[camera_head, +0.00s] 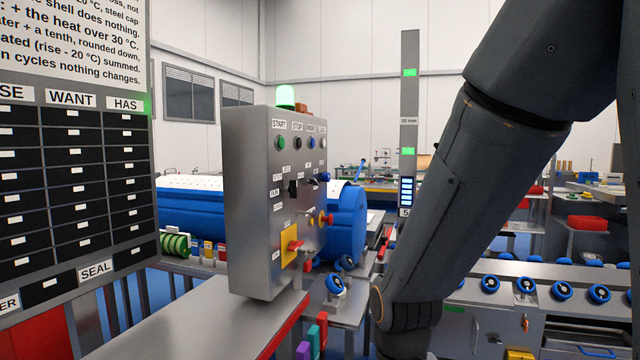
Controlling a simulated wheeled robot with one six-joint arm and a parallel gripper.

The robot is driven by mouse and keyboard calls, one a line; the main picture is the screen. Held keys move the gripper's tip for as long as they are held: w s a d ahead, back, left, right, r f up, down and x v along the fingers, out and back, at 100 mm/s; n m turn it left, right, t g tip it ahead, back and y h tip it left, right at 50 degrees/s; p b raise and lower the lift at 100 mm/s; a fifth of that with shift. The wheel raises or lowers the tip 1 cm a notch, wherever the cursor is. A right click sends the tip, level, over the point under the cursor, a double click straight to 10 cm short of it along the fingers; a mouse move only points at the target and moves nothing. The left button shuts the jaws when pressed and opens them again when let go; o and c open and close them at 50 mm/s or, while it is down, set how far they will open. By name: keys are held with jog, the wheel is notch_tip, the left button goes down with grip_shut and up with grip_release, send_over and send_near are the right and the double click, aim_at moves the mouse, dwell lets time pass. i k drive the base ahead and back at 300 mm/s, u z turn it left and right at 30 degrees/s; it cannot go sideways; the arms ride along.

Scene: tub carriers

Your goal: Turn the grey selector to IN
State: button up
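A grey metal control box (252,190) stands upright left of centre, its switch face turned to the right and seen at a slant. My arm hangs down at the right and leaves the picture at the bottom. My gripper is out of view.
A grey bench (200,330) with a red edge lies below the box. A dark board with label slots (75,190) fills the left. A blue tank (348,225) lies behind the box. Blue-topped rollers (526,286) line a rack at right. Small coloured blocks (313,340) stand beside the bench.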

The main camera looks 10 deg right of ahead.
aim_at(311, 181)
jog(key=z, duration=0.55)
jog(key=i, duration=0.95)
jog(key=u, duration=0.25)
